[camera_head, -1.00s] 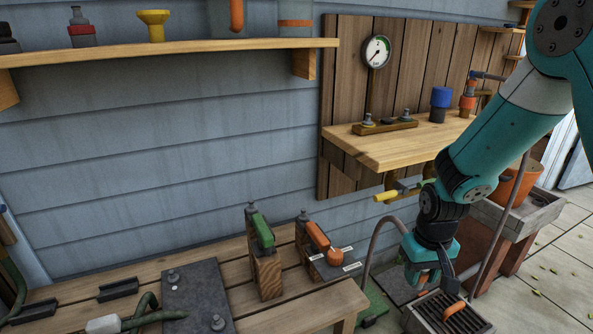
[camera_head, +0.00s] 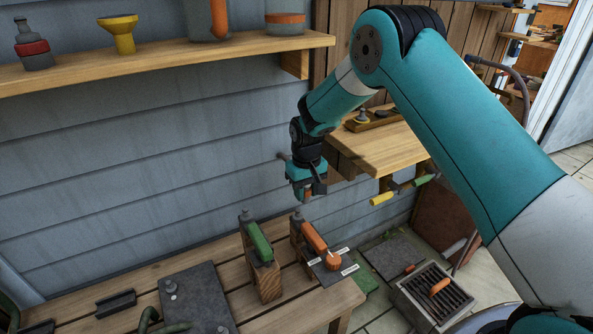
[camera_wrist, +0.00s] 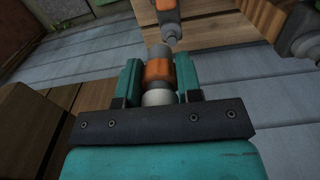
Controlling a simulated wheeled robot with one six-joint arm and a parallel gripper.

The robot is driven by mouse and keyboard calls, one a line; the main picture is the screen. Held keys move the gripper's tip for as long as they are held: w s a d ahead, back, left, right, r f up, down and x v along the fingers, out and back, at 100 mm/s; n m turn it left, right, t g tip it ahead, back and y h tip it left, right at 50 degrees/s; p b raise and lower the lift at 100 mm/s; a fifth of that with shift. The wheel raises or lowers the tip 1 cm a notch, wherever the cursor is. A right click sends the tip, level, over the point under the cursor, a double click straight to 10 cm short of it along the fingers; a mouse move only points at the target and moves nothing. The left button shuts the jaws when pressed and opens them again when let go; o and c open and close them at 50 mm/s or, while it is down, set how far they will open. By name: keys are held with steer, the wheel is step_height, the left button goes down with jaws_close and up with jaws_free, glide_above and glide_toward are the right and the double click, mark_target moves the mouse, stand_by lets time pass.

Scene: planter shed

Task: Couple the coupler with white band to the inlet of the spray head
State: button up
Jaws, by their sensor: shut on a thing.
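My gripper (camera_head: 305,192) is shut on the coupler with white band and hangs above the bench, over the spray heads. In the wrist view, the coupler (camera_wrist: 158,72) has an orange body and a grey front end, and its white band (camera_wrist: 159,98) sits between the teal fingers (camera_wrist: 158,82). An orange spray head (camera_head: 314,237) rests on a wooden block, its grey inlet (camera_head: 297,216) just below my gripper. Ahead of the coupler in the wrist view is a grey inlet (camera_wrist: 172,32) on an orange body, seemingly apart from the coupler; the exact gap is unclear.
A green spray head (camera_head: 259,242) stands on a block (camera_head: 267,282) to the left. The wall shelf (camera_head: 160,62) and side shelf (camera_head: 375,150) flank my arm.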

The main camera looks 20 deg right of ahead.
mark_target(298, 210)
steer(key=shift+w+a+r, duration=0.35)
steer(key=shift+w+a, duration=0.45)
steer(key=shift+a, duration=0.05)
steer(key=shift+r+p, duration=0.1)
steer(key=shift+p, duration=0.4)
steer(key=shift+f+b, duration=1.15)
steer(key=shift+f, duration=1.05)
steer(key=shift+f+b, duration=0.6)
steer(key=shift+f, duration=1)
steer(key=o, duration=1.1)
steer(key=shift+s+f, duration=0.1)
steer(key=shift+o, duration=0.2)
